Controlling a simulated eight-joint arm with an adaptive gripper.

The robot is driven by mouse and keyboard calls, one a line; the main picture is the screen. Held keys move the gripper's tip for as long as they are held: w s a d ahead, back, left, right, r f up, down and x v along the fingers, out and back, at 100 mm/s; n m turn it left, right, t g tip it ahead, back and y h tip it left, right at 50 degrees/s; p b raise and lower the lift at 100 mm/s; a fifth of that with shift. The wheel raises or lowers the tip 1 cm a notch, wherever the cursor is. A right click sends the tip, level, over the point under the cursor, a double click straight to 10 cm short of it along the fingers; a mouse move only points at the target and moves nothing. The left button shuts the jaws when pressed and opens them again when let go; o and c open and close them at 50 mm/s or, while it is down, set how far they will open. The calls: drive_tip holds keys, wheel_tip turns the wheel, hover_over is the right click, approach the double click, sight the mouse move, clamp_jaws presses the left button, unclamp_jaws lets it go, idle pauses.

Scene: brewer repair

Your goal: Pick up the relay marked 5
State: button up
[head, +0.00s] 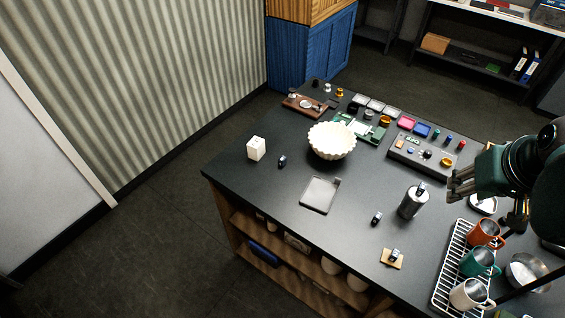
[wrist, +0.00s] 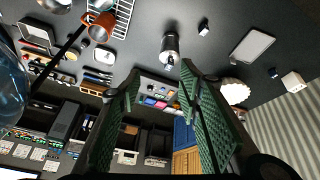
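Several small dark relays with pale tops are on the black table; their numbers are too small to read, so I cannot tell which is 5. In the wrist view, relays show beside the canister (wrist: 203,27) and near the cube (wrist: 272,72). My gripper (head: 453,188) is raised right of the canister, its green fingers (wrist: 160,70) apart and empty.
A white fluted bowl (head: 332,141), a white cube (head: 256,148) and a grey tray (head: 320,194) stand on the table. A wire rack (head: 447,274) with several mugs is at the right front. Parts trays (head: 426,152) line the back. The left front tabletop is mostly clear.

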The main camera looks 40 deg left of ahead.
drive_tip(key=w+a+f+n+g, duration=0.1)
drive_tip(key=w+a+n, duration=0.1)
drive_tip(key=w+a, duration=0.35)
drive_tip(key=w+a+n+g, duration=0.1)
drive_tip(key=w+a+n, duration=0.15)
drive_tip(key=a, duration=0.65)
drive_tip(key=n+g+h+p, duration=0.1)
drive_tip(key=n+g+p, duration=0.2)
drive_tip(key=n, duration=0.6)
hover_over(283, 158)
drive_tip(key=f, duration=2.3)
drive_tip(key=shift+w+d+f, duration=0.2)
drive_tip(key=shift+f, duration=0.05)
drive_tip(key=shift+s+a+f, duration=0.15)
drive_tip(key=shift+a+f, duration=0.1)
drive_tip(key=shift+f, duration=1.3)
drive_tip(key=shift+f, duration=0.1)
drive_tip(key=shift+s+f+p, duration=0.1)
drive_tip(key=shift+f+p, duration=0.5)
drive_tip(key=shift+f, duration=1.9)
